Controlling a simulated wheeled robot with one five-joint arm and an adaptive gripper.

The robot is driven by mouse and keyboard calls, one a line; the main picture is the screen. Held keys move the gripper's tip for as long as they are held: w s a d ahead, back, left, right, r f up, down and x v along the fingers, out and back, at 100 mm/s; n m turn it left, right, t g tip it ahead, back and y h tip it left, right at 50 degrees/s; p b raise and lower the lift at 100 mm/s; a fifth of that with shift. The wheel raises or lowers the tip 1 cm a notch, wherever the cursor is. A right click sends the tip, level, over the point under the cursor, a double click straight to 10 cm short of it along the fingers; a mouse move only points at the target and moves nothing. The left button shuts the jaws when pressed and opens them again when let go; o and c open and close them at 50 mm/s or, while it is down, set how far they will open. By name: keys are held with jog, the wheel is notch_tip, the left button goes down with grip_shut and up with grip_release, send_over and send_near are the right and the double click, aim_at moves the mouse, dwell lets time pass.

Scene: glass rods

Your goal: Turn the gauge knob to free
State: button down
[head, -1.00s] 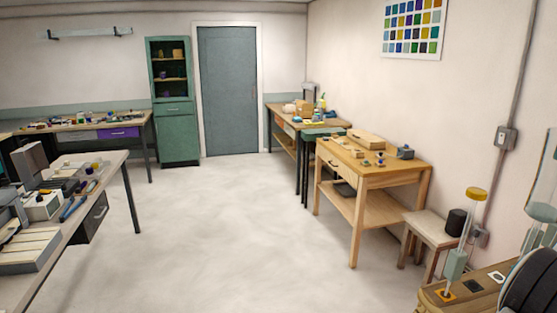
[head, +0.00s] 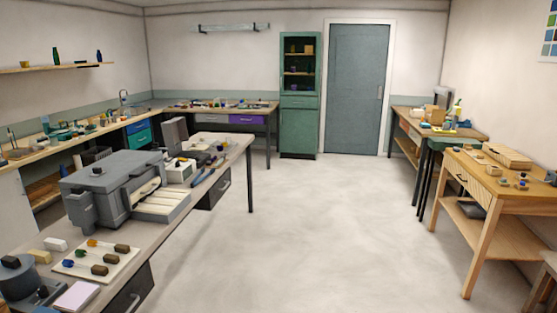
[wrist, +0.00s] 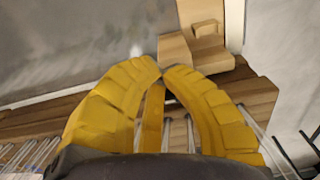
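I cannot make out the gauge knob for certain in either view. A grey machine (head: 105,190) with dark fittings stands on the long workbench at the left of the head view; no knob on it can be told as the gauge knob. My gripper (wrist: 161,72) shows only in the wrist view. Its yellow fingers curve inward and their tips meet, with nothing visible held between them. Behind the fingers is a wooden rack (wrist: 258,93) with several clear glass rods, partly hidden by the fingers.
The workbench (head: 215,150) also carries a white board (head: 70,268) with coloured-ended pieces. A wooden table (head: 515,195) stands at the right. The pale floor (head: 320,240) between them is clear. A blue-grey door (head: 356,90) and green cabinet (head: 298,130) are at the back.

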jog(key=shift+w, duration=0.15)
dwell(0.5)
jog(key=shift+a+p, duration=0.3)
jog(key=shift+a, duration=0.85)
jog(key=shift+s, duration=0.2)
jog(key=shift+r+p, duration=0.15)
jog(key=shift+p, duration=0.25)
notch_tip(320, 180, up, 6)
jog(key=p, duration=0.6)
